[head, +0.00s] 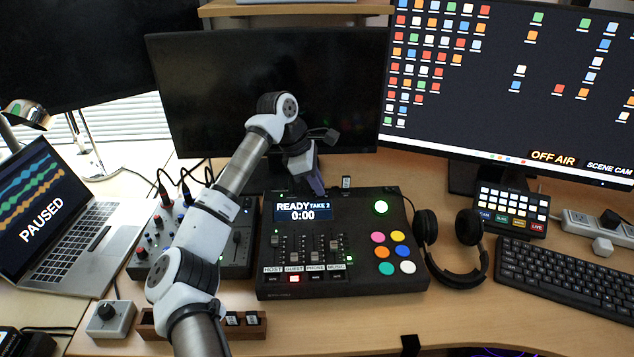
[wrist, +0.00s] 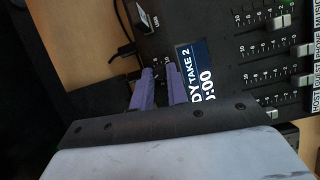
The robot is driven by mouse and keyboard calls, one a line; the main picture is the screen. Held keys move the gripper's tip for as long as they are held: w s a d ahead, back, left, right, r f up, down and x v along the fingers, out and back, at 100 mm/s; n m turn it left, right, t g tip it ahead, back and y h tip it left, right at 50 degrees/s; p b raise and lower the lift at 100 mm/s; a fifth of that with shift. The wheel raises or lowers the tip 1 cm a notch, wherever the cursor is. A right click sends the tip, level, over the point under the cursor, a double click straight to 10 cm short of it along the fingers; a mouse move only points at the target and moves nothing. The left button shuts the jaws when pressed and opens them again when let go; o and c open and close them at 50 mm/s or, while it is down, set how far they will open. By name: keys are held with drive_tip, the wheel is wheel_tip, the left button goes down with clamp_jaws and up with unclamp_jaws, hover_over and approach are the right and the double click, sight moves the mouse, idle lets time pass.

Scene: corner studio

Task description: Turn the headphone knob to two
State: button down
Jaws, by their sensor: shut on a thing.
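The black mixing console (head: 365,278) lies on the desk, with a lit display (head: 303,210) reading READY TAKE 2 and 0:00. My gripper (head: 314,184) reaches down at the console's back edge, just behind the display. In the wrist view, the two purple fingers of my gripper (wrist: 161,80) stand beside the display, with a narrow gap between them. They are shut on the headphone knob, a small dark part mostly hidden between them. Small white scale numbers show by the fingertips. I cannot read the knob's pointer.
A small box with a black knob (head: 106,312) stands at the front left, near the laptop (head: 68,238). Headphones (head: 455,262) lie right of the console, beside a keyboard (head: 565,275). A dark monitor (head: 215,90) stands close behind my gripper. A USB stick (wrist: 147,17) sticks out of the console.

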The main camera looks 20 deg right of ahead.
drive_tip(key=n+t+b, duration=0.1)
drive_tip(key=n, duration=0.1)
drive_tip(key=n+b, duration=0.1)
drive_tip(key=n, duration=0.1)
drive_tip(key=shift+s+a+f+t, duration=0.1)
drive_tip(key=shift+s+f+t, duration=0.05)
drive_tip(key=shift+t, duration=0.25)
drive_tip(key=n+t+b, duration=0.1)
drive_tip(key=n, duration=0.2)
drive_tip(key=n+t+b, duration=0.1)
drive_tip(key=n+b, duration=0.1)
drive_tip(key=n, duration=0.1)
drive_tip(key=shift+s+y+b, duration=0.2)
drive_tip(key=shift+y+b, duration=0.1)
drive_tip(key=shift+y, duration=0.1)
drive_tip(key=shift+n, duration=0.4)
drive_tip(key=c, duration=1.4)
unclamp_jaws()
drive_tip(key=shift+r, duration=0.2)
